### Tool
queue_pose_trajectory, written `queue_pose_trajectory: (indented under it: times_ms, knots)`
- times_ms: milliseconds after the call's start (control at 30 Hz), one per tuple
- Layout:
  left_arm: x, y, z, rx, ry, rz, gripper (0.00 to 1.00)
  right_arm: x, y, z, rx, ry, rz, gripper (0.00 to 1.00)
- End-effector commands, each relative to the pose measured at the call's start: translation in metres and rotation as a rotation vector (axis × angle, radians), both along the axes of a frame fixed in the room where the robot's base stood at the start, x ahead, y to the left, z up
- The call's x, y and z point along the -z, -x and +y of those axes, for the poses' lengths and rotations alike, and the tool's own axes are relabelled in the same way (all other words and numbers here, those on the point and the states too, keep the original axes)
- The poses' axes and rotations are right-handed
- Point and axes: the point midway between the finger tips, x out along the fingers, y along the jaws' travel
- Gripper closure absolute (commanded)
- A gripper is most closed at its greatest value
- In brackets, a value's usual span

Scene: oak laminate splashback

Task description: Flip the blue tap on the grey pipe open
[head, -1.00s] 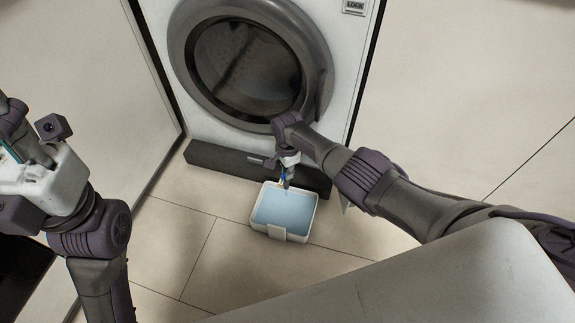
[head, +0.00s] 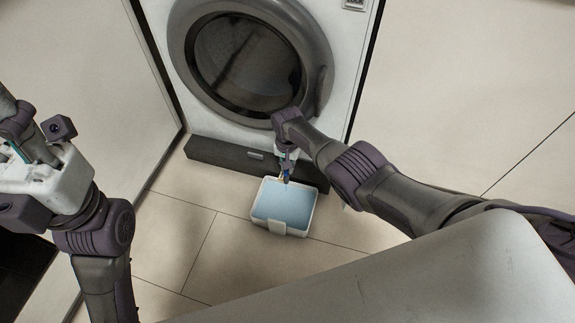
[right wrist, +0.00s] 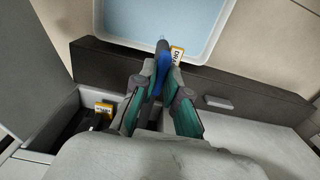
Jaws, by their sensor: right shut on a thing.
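The blue tap (right wrist: 162,58) shows in the right wrist view between the fingertips of my right gripper (right wrist: 162,72). The gripper is shut on it. In the head view my right gripper (head: 287,165) points down in front of the dark plinth, and a small bit of blue shows at its tips, above the tray. A yellow-and-white tag (right wrist: 177,53) hangs beside the tap. My left gripper (head: 22,150) is at the far left of the head view, away from the tap; its fingers are not clear.
A white tray (head: 276,228) with light blue inside stands on the floor under the tap. The washing machine (head: 343,60) stands behind, above the dark plinth (head: 215,152). A pale panel (head: 100,100) stands at the left. The tiled floor at right is clear.

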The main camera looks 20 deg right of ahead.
Motion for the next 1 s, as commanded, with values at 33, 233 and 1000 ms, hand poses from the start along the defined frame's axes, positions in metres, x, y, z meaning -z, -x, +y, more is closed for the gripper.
queue_pose_trajectory:
  times_ms: [33,233,1000]
  knots:
    - [0.0001,-0.0001,0.0,0.0,0.0,0.0,0.6,-0.0002,0.0,-0.0003,-0.011,0.001,0.001,1.0]
    - [0.0002,0.0,0.0,0.0,0.0,0.001,0.6,-0.0003,-0.0001,-0.0003,-0.037,0.001,0.0,1.0]
    - [0.0006,-0.0003,0.0005,-0.001,0.0,0.002,0.6,-0.0003,-0.0002,-0.0002,-0.039,0.001,-0.001,0.62]
